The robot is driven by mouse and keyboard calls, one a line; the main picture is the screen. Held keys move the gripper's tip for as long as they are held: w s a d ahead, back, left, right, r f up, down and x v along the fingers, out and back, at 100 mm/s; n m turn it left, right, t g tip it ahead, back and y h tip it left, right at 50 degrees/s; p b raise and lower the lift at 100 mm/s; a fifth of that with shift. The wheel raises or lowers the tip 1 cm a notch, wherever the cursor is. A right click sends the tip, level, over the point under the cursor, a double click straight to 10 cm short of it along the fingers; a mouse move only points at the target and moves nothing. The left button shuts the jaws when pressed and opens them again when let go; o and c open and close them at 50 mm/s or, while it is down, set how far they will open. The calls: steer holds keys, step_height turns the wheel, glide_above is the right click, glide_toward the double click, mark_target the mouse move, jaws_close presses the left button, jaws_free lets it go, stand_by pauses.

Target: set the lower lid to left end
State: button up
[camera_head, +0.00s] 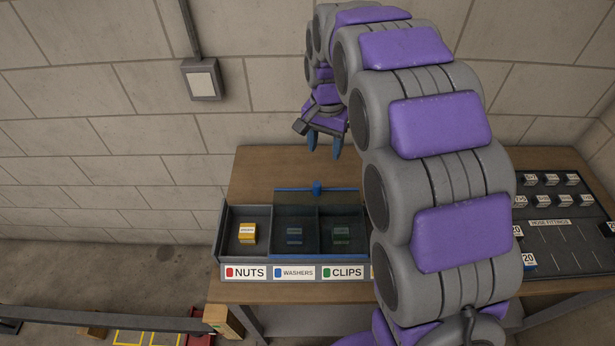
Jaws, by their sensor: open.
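A grey bin (213,243) with labelled compartments stands on the wooden bench. A see-through blue-tinted lid (299,209) covers the WASHERS and CLIPS compartments. A blue bar with a small raised knob (317,188) runs along the lid's back edge. The NUTS compartment at the left end is uncovered and holds a yellow box (247,232). My arm hides the bin's right part, and I cannot tell whether a second lid lies there. My gripper (325,145) is open and empty, pointing down behind and above the knob, apart from it.
A dark tray (565,250) marked HOSE FITTINGS, with several small boxes, is at the bench's right. The bench top (262,165) is clear behind the bin at left. A block wall with a switch box (202,80) stands behind. Low rails and coloured boxes lie lower left.

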steer(key=w+a, duration=0.2)
steer(key=a, duration=0.1)
steer(key=b, duration=0.1)
glide_toward(316, 183)
steer(key=shift+d+f, duration=0.25)
steer(key=shift+d, duration=0.45)
steer(key=f, duration=0.2)
steer(key=a+f+b, duration=0.1)
steer(key=f, duration=0.2)
steer(key=a+f+b, duration=0.1)
steer(key=f, duration=0.2)
steer(key=shift+f, duration=0.1)
steer(key=shift+d+f, duration=0.35)
steer(key=shift+f, duration=0.55)
steer(key=shift+d+f, duration=0.4)
steer(key=shift+d, duration=0.05)
steer(key=shift+a, duration=0.65)
steer(key=shift+c, duration=2)
steer(key=shift+d, duration=0.45)
steer(key=c, duration=0.4)
jaws_close()
steer(key=shift+a, duration=0.1)
